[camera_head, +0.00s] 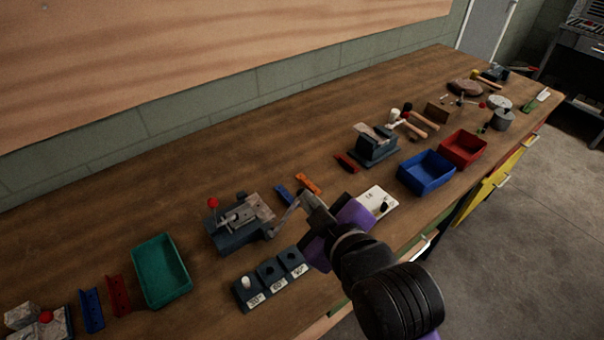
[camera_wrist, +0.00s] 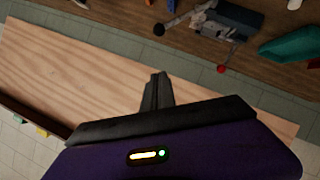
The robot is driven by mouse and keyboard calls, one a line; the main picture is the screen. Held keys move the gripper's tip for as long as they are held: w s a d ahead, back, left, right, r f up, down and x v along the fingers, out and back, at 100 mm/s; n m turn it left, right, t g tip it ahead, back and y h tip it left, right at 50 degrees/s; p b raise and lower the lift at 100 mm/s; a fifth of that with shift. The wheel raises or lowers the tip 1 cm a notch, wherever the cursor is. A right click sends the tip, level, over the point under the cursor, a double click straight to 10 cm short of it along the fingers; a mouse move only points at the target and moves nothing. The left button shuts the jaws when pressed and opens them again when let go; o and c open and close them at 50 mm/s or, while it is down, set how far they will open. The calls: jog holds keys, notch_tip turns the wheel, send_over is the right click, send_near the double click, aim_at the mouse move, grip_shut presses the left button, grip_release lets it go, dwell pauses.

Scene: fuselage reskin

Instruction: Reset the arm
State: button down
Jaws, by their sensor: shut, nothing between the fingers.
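My arm reaches out over the wooden bench (camera_head: 120,215) in the head view. Its purple wrist is bent, and my gripper (camera_head: 310,199) points up and to the left, near the machine with the red-knobbed lever (camera_head: 240,226). In the wrist view the two fingers of my gripper (camera_wrist: 158,78) lie together, shut and empty. A crank handle of that machine shows close beside the gripper in the head view; I cannot tell whether they touch.
A green tray (camera_head: 161,271), a labelled block with holes (camera_head: 270,278), a white plate (camera_head: 379,199), a blue tray (camera_head: 427,172) and a red tray (camera_head: 463,148) stand on the bench. Hammers lie farther back. Floor (camera_head: 530,240) at right is clear.

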jog(key=s+d+r+m+t, duration=0.3)
jog(key=r+m+t, duration=0.2)
jog(key=s+d+f+m+g+h, duration=0.1)
jog(key=s+d+f, duration=0.3)
jog(key=s, duration=0.6)
jog(key=s+d+f+m+g+h, duration=0.1)
jog(key=s+d+f, duration=0.4)
jog(key=s, duration=0.6)
jog(key=s+d+f+m+g+h+b, duration=0.1)
jog(key=s+d+f+m, duration=0.3)
jog(key=s, duration=0.6)
jog(key=shift+s+d+f+h, duration=0.3)
jog(key=shift+s+h, duration=0.1)
jog(key=shift+h, duration=0.3)
